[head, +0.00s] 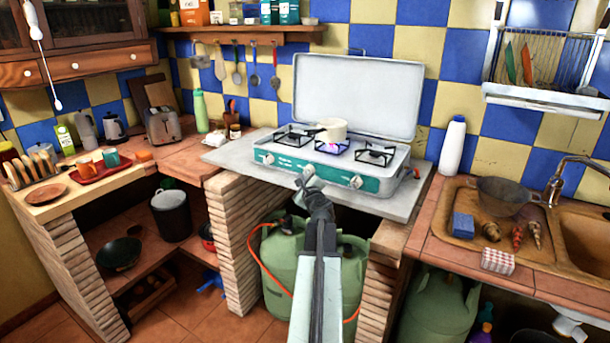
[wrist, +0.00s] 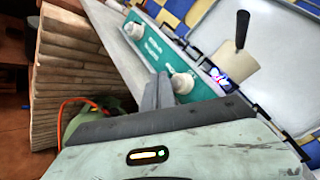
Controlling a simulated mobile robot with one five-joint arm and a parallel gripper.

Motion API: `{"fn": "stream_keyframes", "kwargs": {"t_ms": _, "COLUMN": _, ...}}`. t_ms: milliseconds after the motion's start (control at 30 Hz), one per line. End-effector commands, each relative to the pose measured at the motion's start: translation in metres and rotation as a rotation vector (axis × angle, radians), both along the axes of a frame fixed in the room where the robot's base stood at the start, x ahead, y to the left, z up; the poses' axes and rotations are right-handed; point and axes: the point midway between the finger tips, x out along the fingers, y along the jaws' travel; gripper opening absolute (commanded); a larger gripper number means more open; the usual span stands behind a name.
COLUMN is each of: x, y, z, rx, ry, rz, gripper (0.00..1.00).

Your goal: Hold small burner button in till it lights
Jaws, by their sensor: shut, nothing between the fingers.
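The camping stove (head: 215,155) has a teal front panel with white knobs. Its middle knob (head: 309,170) is directly beyond the tips of my gripper (head: 306,184). In the wrist view my gripper (wrist: 166,80) is shut and empty, its tips at the lower edge of a white knob (wrist: 183,83); I cannot tell whether they press it. A blue-purple flame (head: 330,149) shows on the middle burner, and also in the wrist view (wrist: 221,77). The right knob (head: 356,182) stands clear of my gripper.
A green gas bottle (head: 284,265) with an orange hose stands below the stove, between brick pillars (head: 230,240). A white bottle (head: 452,148) stands right of the stove, near the sink (head: 585,235). The stove's lid (head: 350,95) is raised behind the burners.

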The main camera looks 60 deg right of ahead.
Motion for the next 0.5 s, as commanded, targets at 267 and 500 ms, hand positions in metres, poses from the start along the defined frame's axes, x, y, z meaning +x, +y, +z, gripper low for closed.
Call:
{"fn": "stream_keyframes", "kwargs": {"t_ms": 267, "x": -0.001, "y": 0.025, "z": 0.000, "rx": -0.001, "ry": 0.001, "rz": 0.000, "gripper": 0.00}}
{"fn": "stream_keyframes", "kwargs": {"t_ms": 500, "x": 0.000, "y": 0.048, "z": 0.000, "rx": 0.000, "ry": 0.000, "rz": 0.001, "gripper": 0.00}}
